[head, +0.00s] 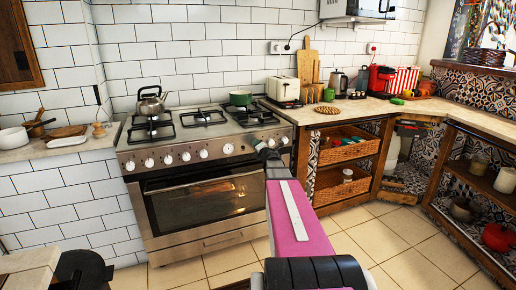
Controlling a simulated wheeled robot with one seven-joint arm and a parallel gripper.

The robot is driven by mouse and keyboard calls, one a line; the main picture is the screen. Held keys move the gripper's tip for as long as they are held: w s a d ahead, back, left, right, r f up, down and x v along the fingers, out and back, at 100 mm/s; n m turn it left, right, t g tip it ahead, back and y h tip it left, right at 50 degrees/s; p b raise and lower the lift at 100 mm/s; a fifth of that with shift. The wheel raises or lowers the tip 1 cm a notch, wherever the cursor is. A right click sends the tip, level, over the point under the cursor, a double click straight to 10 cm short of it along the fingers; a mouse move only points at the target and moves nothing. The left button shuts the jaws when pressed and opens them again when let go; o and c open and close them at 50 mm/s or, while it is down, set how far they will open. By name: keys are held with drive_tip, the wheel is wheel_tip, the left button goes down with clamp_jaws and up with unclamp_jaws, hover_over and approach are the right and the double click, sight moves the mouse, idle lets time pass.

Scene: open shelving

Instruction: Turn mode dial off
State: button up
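A steel stove (200,190) stands against the white tiled wall. Its front panel carries a row of several round white knobs. One larger knob (228,149) sits right of the middle, and another knob (271,143) shows at the right end. I cannot tell which of them is the mode dial or how they are turned. My pink and black arm reaches forward, and my dark gripper (262,149) is in front of the right part of the panel. The gripper hides part of the panel there. Whether it touches a knob, and how its fingers stand, is too small to tell.
The oven door with its handle (203,181) is shut. A kettle (151,102) and a green pot (240,97) stand on the hob. A wooden counter with baskets (345,144) adjoins at the right. The tiled floor (385,235) is clear.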

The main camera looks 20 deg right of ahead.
drive_tip(key=shift+n, duration=0.3)
drive_tip(key=o, duration=0.9)
drive_tip(key=shift+s, duration=0.1)
drive_tip(key=s, duration=1)
drive_tip(key=shift+s+d, duration=0.15)
drive_tip(key=shift+s, duration=0.2)
